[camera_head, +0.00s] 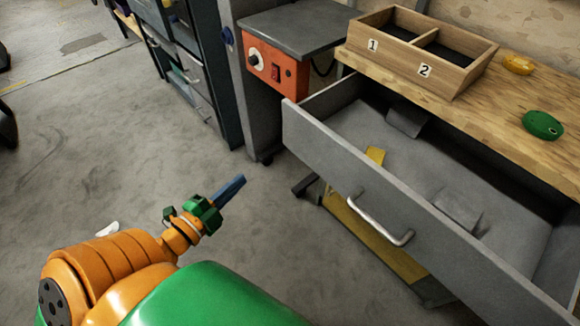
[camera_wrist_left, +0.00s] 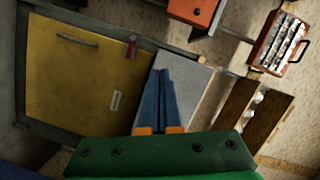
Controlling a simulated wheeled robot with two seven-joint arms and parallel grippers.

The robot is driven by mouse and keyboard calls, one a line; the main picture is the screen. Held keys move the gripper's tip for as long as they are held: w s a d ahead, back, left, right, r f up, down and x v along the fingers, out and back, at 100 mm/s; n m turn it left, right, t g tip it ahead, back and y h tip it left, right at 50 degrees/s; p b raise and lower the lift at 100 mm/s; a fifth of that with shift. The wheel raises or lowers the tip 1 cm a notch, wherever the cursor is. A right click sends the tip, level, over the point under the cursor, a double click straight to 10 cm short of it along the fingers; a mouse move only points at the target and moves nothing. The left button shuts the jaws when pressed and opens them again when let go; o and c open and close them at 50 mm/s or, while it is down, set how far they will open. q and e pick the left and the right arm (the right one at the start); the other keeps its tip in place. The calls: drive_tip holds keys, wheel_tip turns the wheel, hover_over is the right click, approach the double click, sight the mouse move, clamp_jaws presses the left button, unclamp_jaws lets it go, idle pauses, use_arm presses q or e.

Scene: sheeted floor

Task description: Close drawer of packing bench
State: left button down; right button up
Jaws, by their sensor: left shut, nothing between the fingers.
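The packing bench has a wooden top (camera_head: 480,95) and a grey drawer (camera_head: 335,160) that stands pulled far out in the head view. The drawer's silver bar handle (camera_head: 381,222) is on its front panel. Inside the drawer lie a small yellow piece and grey flaps. My left gripper (camera_head: 236,184) is left of the drawer front, apart from it, with its blue fingers together and nothing between them. In the left wrist view the blue fingers (camera_wrist_left: 160,95) point ahead over a grey surface that I cannot identify for certain. My right gripper is not in view.
A wooden box (camera_head: 425,50) with compartments 1 and 2, a yellow object (camera_head: 518,64) and a green object (camera_head: 542,125) sit on the bench top. An orange control box (camera_head: 272,69) and dark cabinet (camera_head: 190,70) stand behind. The floor at left is mostly clear.

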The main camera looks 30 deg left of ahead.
sight(305, 144)
use_arm(q)
drive_tip(key=d+r+m+h+b, duration=0.2)
drive_tip(key=d+r+m+h, duration=0.25)
drive_tip(key=m, duration=0.35)
drive_tip(key=p+x, duration=0.1)
drive_tip(key=x, duration=0.3)
drive_tip(key=p+x, duration=0.1)
drive_tip(key=x, duration=0.3)
drive_tip(key=r+p+x, duration=0.1)
drive_tip(key=x, duration=0.3)
drive_tip(key=shift+w, duration=0.2)
drive_tip(key=shift+w+d, duration=0.15)
drive_tip(key=shift+w, duration=0.1)
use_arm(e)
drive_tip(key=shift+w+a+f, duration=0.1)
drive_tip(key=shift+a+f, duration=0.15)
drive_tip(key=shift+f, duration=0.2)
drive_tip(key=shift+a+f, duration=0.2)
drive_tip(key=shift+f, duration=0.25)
